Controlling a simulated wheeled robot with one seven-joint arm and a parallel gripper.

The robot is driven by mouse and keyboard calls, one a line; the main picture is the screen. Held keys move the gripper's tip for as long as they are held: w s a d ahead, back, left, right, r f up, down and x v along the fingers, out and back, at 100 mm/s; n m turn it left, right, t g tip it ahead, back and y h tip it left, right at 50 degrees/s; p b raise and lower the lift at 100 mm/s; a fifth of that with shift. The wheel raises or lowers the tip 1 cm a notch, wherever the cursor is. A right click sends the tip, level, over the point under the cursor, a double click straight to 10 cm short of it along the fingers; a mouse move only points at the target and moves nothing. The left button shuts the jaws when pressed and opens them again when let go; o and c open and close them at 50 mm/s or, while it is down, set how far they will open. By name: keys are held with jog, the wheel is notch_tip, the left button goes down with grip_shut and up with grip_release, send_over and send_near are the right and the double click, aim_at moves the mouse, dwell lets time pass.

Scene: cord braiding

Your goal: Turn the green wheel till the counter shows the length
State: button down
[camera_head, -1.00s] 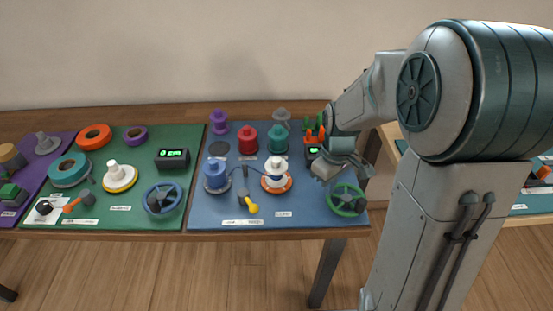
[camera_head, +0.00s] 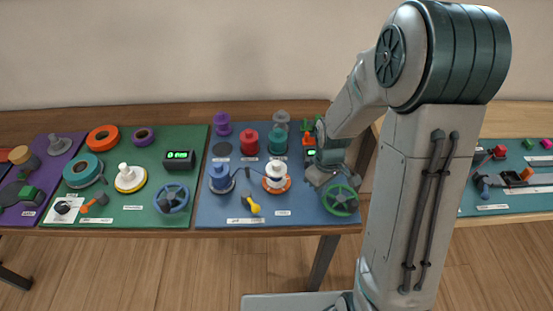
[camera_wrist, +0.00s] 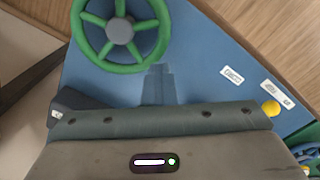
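The green wheel (camera_head: 340,200) lies at the right front corner of the blue mat. It also shows at the top left of the wrist view (camera_wrist: 120,30). The black counter (camera_head: 311,154) with a lit green display sits behind it, partly covered by my arm; I cannot read its number. My gripper (camera_head: 325,182) hangs just behind the wheel, over the mat. In the wrist view its narrow fingers (camera_wrist: 160,84) appear together at the centre, pointing up the picture beside the wheel. They look apart from the rim, with nothing visible between them.
A yellow-handled lever (camera_head: 252,205), a blue spool (camera_head: 220,178) and a white spool (camera_head: 276,178) stand left on the same mat. A green mat (camera_head: 130,208) with a blue wheel (camera_head: 172,198) and another counter (camera_head: 179,160) lies further left.

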jog(key=shift+s+a, duration=0.1)
jog(key=shift+a, duration=0.85)
jog(key=shift+w+a, duration=0.25)
jog(key=shift+a, duration=0.6)
jog(key=shift+w+a, duration=0.55)
jog(key=shift+a, duration=0.1)
jog(key=shift+w+a, duration=0.3)
jog(key=shift+w, duration=0.25)
jog(key=c, duration=1.7)
grip_release()
